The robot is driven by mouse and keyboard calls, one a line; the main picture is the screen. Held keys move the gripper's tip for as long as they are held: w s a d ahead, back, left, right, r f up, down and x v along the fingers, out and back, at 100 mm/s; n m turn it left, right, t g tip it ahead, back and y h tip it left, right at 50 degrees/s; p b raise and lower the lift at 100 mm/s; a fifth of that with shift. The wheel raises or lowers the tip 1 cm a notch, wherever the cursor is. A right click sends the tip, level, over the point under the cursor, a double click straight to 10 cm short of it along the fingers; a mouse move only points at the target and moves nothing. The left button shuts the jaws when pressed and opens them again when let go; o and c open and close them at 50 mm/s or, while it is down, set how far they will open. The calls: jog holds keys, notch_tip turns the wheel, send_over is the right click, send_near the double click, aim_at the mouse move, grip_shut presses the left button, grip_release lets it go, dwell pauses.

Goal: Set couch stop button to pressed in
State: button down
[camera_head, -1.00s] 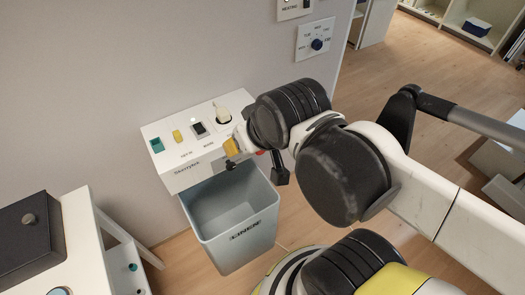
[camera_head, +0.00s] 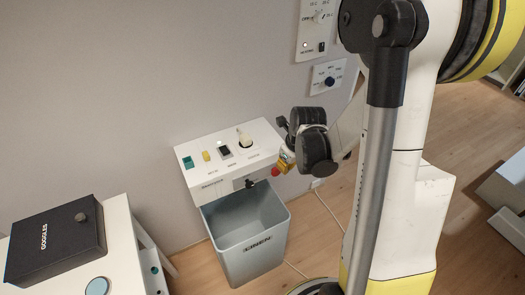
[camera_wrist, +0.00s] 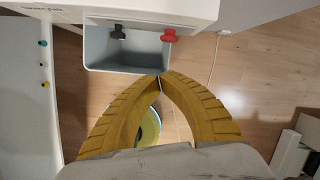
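A red mushroom-shaped button (camera_head: 275,171) sticks out from the front face of a white wall box (camera_head: 207,188), at its right end. It also shows in the wrist view (camera_wrist: 168,35), seen from above and in front. I cannot tell whether it is pressed in. My gripper (camera_wrist: 160,76) has its yellow fingers meeting at the tips, with nothing between them. In the wrist view the tips lie just below the button, apart from it in the picture. In the head view my gripper (camera_head: 285,162) is beside the button at the box's right end.
A black knob (camera_head: 249,183) sits left of the button. A grey linen bin (camera_head: 240,262) stands under the box. Green, yellow and black controls and a pale lever top the box. A white cabinet (camera_head: 120,225) with a black goggles case (camera_head: 55,243) stands left.

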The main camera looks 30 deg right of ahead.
aim_at(275, 171)
jog(key=w+f+m, duration=0.1)
jog(key=w+f, duration=0.1)
jog(key=f, duration=0.4)
jog(key=w+f+m, duration=0.2)
jog(key=w+f, duration=0.1)
jog(key=f, duration=0.3)
jog(key=shift+w+d+f, duration=0.15)
jog(key=shift+w+d, duration=0.1)
jog(key=shift+d, duration=0.2)
